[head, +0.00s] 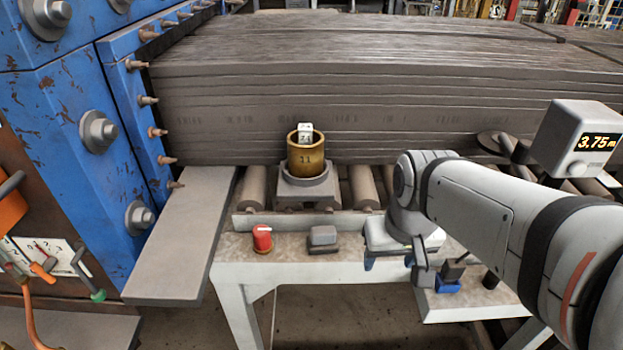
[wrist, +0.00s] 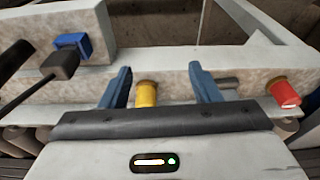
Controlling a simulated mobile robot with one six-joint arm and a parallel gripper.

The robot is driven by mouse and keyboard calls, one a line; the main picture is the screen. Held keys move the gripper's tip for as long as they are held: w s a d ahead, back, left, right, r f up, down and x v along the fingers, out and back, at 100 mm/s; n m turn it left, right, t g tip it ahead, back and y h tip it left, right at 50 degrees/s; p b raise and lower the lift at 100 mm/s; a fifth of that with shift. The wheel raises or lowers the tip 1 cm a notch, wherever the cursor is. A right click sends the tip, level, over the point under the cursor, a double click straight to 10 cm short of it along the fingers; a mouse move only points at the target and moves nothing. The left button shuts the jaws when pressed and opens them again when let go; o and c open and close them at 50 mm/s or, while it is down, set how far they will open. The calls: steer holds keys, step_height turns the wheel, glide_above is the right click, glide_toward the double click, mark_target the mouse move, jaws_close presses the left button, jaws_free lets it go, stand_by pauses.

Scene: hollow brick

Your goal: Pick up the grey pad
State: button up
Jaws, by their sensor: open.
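The grey pad (head: 322,237) is a small block on the front ledge of the stained table, just right of a red knob (head: 262,238). In the wrist view the grey pad (wrist: 229,83) shows beside the right-hand blue finger, partly hidden by it. My gripper (head: 388,264) is to the right of the pad in the head view, over the ledge. In the wrist view my gripper (wrist: 160,68) has its two blue fingers apart, with a yellow cylinder (wrist: 147,95) seen between them. The pad is outside the fingers.
The red knob (wrist: 284,94) stands beyond the pad in the wrist view. A dark block on a blue base (head: 449,276) is right of my gripper. A brass cup (head: 306,157) stands behind the ledge on a grey stand. A grey plank (head: 185,235) lies left.

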mark_target(323, 229)
steer(key=o, duration=0.3)
steer(key=w+a+r+g+p, duration=0.1)
steer(key=w+a+r+p, duration=0.1)
steer(key=w, duration=0.3)
steer(key=shift+a, duration=0.6)
steer(key=o, duration=0.3)
steer(key=shift+g, duration=0.6)
steer(key=w+a+p, duration=0.1)
steer(key=w+a, duration=0.1)
steer(key=a, duration=0.1)
steer(key=w+a+p, duration=0.1)
steer(key=w+a, duration=0.2)
steer(key=shift+w+a+r, duration=0.15)
steer(key=shift+w+a, duration=0.05)
steer(key=shift+a, duration=0.1)
steer(key=shift+w+a+f, duration=0.1)
steer(key=shift+a+f, duration=0.15)
steer(key=shift+a+f+p, duration=0.15)
steer(key=shift+f+p, duration=0.2)
steer(key=shift+f, duration=1.55)
steer(key=shift+a+f+p, duration=0.1)
steer(key=shift+f+p, duration=0.25)
steer(key=shift+f, duration=1.5)
